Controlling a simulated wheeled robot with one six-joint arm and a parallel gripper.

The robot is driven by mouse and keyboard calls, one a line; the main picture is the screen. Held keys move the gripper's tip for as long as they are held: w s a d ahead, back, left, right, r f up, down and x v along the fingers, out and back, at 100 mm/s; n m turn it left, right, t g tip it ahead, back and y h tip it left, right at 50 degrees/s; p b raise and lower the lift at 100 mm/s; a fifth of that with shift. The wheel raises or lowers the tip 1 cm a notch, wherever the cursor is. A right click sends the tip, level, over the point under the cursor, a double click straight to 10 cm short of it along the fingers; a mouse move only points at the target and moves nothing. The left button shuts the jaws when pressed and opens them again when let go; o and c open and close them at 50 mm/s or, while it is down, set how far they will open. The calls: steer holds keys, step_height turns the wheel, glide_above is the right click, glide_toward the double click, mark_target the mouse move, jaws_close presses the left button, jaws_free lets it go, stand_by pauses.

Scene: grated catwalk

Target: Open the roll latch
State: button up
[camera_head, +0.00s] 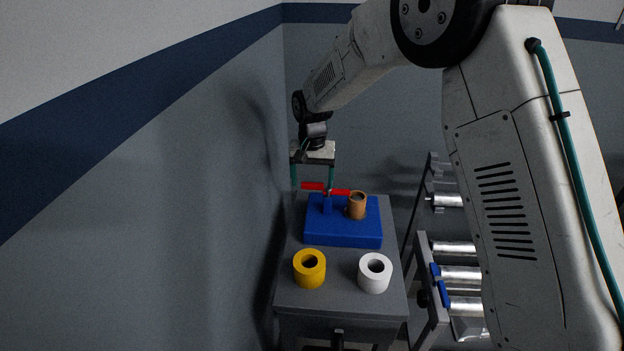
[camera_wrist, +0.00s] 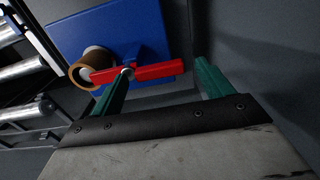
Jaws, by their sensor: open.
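The roll latch is a red lever (camera_head: 341,192) on a blue post, set on a blue block (camera_head: 343,236). A brown roll (camera_head: 356,210) stands upright on the block, and the lever's right end reaches its top edge. My gripper (camera_head: 312,187) is above the block's far left, its green fingers pointing down, open and empty. In the wrist view my gripper (camera_wrist: 166,68) has the free end of the red lever (camera_wrist: 155,71) between its fingertips. One finger looks close to the lever's pivot; I cannot tell whether it touches. The brown roll (camera_wrist: 80,72) lies outside the fingers.
The block is on a grey table (camera_head: 340,299). A yellow roll (camera_head: 304,272) and a white roll (camera_head: 370,279) stand in front of it. A wall (camera_head: 200,200) runs close along the left. A rack with metal rollers (camera_head: 457,249) stands at the right.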

steer(key=shift+f, duration=0.3)
steer(key=c, duration=1)
